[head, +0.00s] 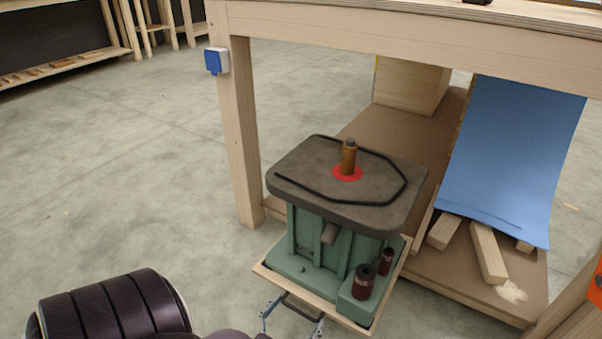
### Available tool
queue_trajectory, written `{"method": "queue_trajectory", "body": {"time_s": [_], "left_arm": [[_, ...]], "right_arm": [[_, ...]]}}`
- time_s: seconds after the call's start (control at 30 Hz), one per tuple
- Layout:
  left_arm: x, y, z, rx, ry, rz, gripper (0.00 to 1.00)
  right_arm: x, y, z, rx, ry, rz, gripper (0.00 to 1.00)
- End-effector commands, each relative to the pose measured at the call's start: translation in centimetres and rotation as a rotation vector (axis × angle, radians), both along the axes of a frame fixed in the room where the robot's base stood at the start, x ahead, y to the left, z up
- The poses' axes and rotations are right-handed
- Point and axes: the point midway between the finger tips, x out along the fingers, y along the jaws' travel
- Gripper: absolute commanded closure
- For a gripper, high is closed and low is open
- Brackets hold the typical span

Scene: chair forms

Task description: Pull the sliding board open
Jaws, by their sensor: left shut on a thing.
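The sliding board (262,272) is a thin pale wooden board low under the workbench, and it juts out past the bench's lower shelf toward me. A green machine (312,250) with a grey-brown top plate stands on it. A dark handle (302,308) is at the board's front edge. My left gripper (291,314) is at this handle, its fingers on either side, shut on it. The gripper's body is mostly cut off by the bottom edge of the picture. My right gripper is not in view.
The bench leg (241,140) stands left of the machine. A blue sheet (511,155) hangs at right above wood offcuts (487,254) on the lower shelf (450,288). The concrete floor (130,190) at left is clear.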

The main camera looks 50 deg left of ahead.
Motion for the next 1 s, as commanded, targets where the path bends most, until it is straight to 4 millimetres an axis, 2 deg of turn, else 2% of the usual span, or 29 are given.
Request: {"method": "queue_trajectory", "body": {"time_s": [0.37, 0.4, 0.43, 0.8, 1.0], "left_arm": [[-0.2, -0.1, -0.2, -0.004, 0.005, 0.001, 0.48], [-0.2, -0.1, -0.2, -0.004, 0.005, 0.001, 0.02], [-0.2, -0.1, -0.2, -0.004, 0.005, 0.001, 0.00], [-0.1, 0.0, 0.1, -0.001, 0.002, 0.000, 0.00], [-0.2, 0.0, 1.7, -0.001, 0.000, 0.001, 0.00]], "right_arm": [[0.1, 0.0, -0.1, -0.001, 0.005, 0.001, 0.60], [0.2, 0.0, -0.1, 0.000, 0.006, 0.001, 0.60], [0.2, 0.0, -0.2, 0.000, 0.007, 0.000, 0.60], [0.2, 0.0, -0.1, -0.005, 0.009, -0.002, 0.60], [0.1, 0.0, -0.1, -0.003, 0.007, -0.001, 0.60]]}}
